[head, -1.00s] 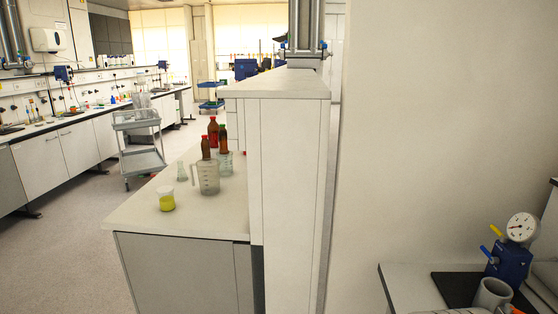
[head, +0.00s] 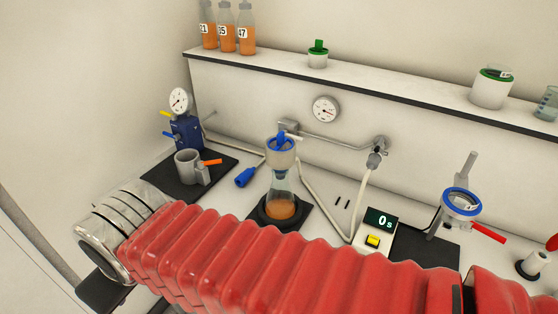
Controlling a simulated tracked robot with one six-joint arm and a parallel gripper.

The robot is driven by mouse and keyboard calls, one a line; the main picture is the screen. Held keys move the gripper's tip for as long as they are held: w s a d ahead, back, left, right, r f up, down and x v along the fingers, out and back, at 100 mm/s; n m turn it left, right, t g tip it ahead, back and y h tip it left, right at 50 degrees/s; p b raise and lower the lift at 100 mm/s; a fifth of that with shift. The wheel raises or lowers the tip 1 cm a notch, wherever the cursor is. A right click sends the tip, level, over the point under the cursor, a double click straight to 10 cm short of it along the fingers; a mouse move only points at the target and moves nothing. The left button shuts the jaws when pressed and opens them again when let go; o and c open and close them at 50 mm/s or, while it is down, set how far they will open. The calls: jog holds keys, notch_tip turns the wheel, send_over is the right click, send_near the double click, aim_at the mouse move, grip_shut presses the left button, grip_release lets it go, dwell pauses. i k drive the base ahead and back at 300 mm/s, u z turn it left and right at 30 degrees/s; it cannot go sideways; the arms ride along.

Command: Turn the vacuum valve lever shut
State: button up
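A grey metal valve fitting (head: 378,150) sits on the wall end of a thin pipe, with a pale hose hanging from it. I cannot make out its lever's position clearly. The hose runs down to the bench beside the timer. A round pressure gauge (head: 326,109) is on the wall to its left. A filter funnel with a blue top (head: 281,150) stands on a flask (head: 282,195) holding orange liquid. My red bellows-covered arm crosses the lower foreground, and my gripper is not in view.
A blue pump (head: 186,134) with a dial, and yellow and blue levers, stands at left near a grey cup (head: 188,166) with an orange handle. A timer (head: 374,232) reads 0s. A blue-ringed stand (head: 461,203) with a red handle is at right. Numbered bottles (head: 228,30) stand on the shelf.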

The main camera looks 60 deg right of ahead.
aim_at(378, 148)
jog(key=z, duration=3)
